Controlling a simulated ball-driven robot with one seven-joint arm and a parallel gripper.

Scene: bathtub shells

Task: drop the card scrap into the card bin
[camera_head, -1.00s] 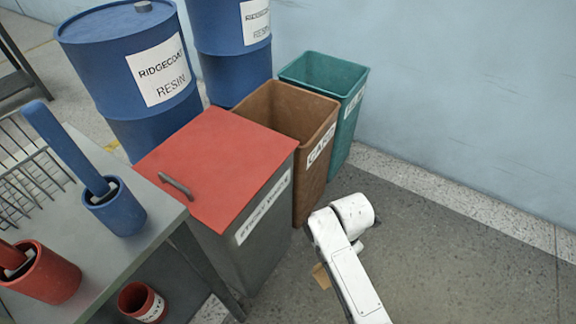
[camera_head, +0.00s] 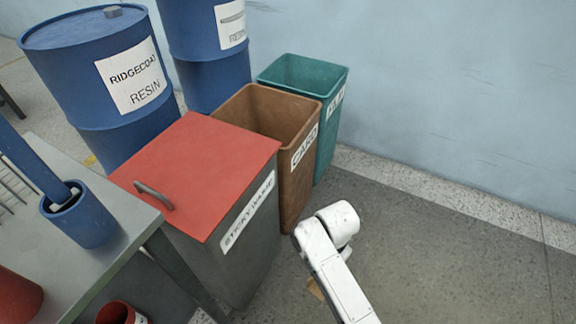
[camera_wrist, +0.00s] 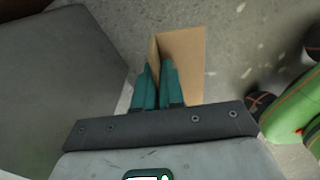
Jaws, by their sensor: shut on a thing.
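The card scrap (camera_wrist: 184,62) is a tan piece of cardboard, folded at an angle, held between the two teal fingers of my gripper (camera_wrist: 157,75) in the wrist view. A small tan edge of it shows in the head view (camera_head: 315,288), mostly hidden behind my white arm. The card bin (camera_head: 296,160) is brown, open at the top and labelled CARD. It stands beyond my arm, up and left of it in the head view. My gripper is apart from the bin and low over the floor side.
A grey bin with a closed red lid (camera_head: 197,170) stands left of the card bin, a green open bin (camera_head: 335,98) behind it. Blue resin drums (camera_head: 95,80) stand at the back left. A grey table (camera_head: 110,235) with a blue cup (camera_head: 80,218) is at left. Floor at right is clear.

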